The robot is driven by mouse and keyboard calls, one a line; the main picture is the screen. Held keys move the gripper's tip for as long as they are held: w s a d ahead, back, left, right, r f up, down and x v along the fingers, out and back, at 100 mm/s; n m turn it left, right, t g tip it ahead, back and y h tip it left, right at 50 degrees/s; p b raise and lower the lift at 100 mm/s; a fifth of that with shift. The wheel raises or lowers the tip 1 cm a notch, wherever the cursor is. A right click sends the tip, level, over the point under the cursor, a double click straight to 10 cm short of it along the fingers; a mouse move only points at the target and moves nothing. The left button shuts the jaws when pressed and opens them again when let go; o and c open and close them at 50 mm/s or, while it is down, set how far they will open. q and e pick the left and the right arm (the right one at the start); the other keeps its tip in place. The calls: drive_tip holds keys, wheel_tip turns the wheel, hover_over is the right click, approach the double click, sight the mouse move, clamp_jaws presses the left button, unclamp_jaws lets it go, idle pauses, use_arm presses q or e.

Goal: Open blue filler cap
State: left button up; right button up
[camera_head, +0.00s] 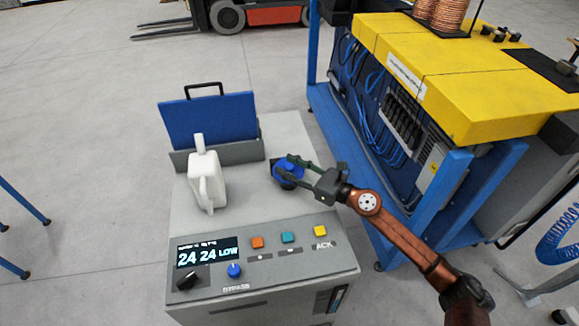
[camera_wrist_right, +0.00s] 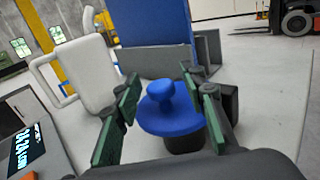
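The blue filler cap (camera_head: 287,170) sits on a dark round neck on top of the grey machine, right of the white jug. In the right wrist view the cap (camera_wrist_right: 172,115) is a wide blue disc with a round knob, seated on the neck. My right gripper (camera_head: 296,166) reaches in from the right at the cap. In the right wrist view the green finger pads of the gripper (camera_wrist_right: 163,115) stand apart on either side of the cap. A gap shows on the left; the right pad looks close, and I cannot tell if it touches. My left gripper is not in view.
The white jug (camera_head: 206,178) stands on the grey machine (camera_head: 262,222), left of the cap. A blue panel (camera_head: 209,118) stands behind in a grey holder. The front control panel has a display reading LOW (camera_head: 207,252), buttons and knobs. A yellow-topped bench (camera_head: 455,85) is at right.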

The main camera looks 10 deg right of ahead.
drive_tip(key=shift+c, duration=0.4)
clamp_jaws()
